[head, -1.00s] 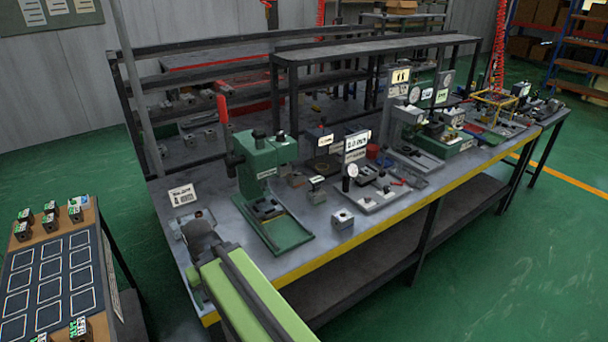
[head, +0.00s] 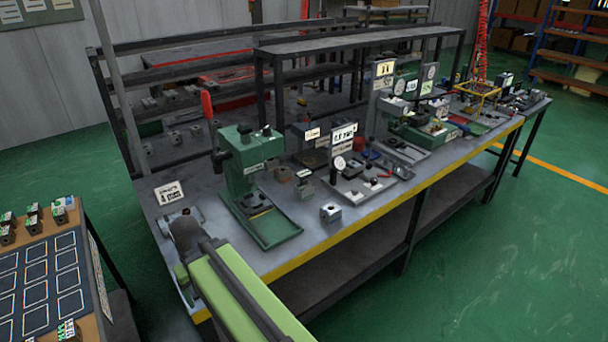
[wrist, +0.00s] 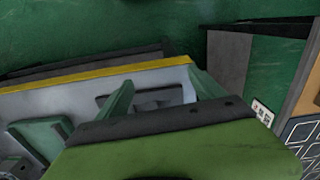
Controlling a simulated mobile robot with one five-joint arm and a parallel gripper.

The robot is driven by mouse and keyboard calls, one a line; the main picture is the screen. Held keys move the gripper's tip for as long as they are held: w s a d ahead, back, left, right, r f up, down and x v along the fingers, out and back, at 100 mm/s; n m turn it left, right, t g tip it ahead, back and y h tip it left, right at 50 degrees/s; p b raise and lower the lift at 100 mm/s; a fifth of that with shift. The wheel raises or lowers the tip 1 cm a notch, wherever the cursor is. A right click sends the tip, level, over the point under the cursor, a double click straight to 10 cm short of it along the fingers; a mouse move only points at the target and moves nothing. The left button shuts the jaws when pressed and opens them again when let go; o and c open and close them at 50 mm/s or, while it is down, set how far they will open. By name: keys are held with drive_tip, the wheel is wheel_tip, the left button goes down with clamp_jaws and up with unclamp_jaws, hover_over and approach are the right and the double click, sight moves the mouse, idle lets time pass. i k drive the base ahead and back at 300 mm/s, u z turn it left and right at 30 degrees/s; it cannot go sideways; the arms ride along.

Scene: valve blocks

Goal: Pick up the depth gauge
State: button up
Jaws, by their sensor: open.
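A gauge with a round white dial (head: 338,163) stands upright on a grey plate on the bench, right of the green press. It looks like the depth gauge, but I cannot be sure, as other round dials stand farther right. My gripper (wrist: 161,92) is open and empty in the wrist view, its two green fingers apart. It is over the bench's near left end, left of the press and well away from that dial. A dark grey flat piece (wrist: 112,101) shows on the bench between and beyond the fingers; its details are hidden.
The green press (head: 247,165) stands close right of my arm. A small grey block (head: 330,212) sits near the yellow front edge. A signed holder (head: 168,192) is behind my arm. A board with outlined squares (head: 38,285) is at the left. Open floor lies in front.

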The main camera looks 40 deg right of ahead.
sight(303, 176)
drive_tip(key=u, duration=1.1)
drive_tip(key=k, duration=0.85)
drive_tip(key=z, duration=0.95)
drive_tip(key=i, duration=0.95)
drive_tip(key=z, duration=0.05)
